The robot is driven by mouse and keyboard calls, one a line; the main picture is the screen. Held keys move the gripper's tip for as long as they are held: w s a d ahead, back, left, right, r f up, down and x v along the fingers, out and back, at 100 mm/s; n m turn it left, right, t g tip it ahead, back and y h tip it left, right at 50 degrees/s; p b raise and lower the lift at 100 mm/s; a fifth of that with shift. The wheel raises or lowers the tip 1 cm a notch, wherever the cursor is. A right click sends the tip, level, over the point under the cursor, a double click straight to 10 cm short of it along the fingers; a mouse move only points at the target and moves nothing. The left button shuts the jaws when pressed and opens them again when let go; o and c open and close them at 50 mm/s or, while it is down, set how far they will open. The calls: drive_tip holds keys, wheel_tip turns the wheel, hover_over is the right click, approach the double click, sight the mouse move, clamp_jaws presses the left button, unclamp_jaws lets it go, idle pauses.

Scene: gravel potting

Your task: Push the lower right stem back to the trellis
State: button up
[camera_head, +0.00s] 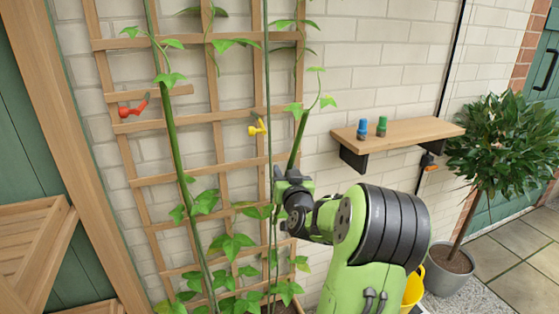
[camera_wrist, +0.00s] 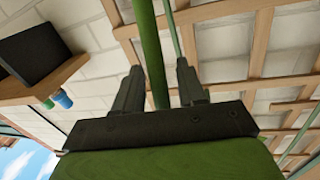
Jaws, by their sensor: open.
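The wooden trellis (camera_head: 200,118) stands against the white brick wall. The right green stem (camera_head: 297,142) rises from behind my gripper and leans to the right, around the trellis's right edge. In the wrist view this thick stem (camera_wrist: 150,45) runs between my two fingers. I cannot tell whether it touches them. My gripper (camera_head: 281,186) is open at the trellis's lower right; its fingers (camera_wrist: 160,78) also show in the wrist view, pointing at the trellis. The stem's lower part is hidden by my gripper and leaves.
A red clip (camera_head: 135,106) and a yellow clip (camera_head: 258,127) are on the trellis. A shelf (camera_head: 425,134) at right holds a blue clip (camera_head: 362,130) and a green clip (camera_head: 382,127). A thick left stem (camera_head: 172,140) crosses the trellis. A potted bush (camera_head: 505,145) stands far right.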

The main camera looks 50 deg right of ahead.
drive_tip(key=shift+w+d, duration=0.25)
drive_tip(key=shift+s+a+r, duration=0.1)
clamp_jaws()
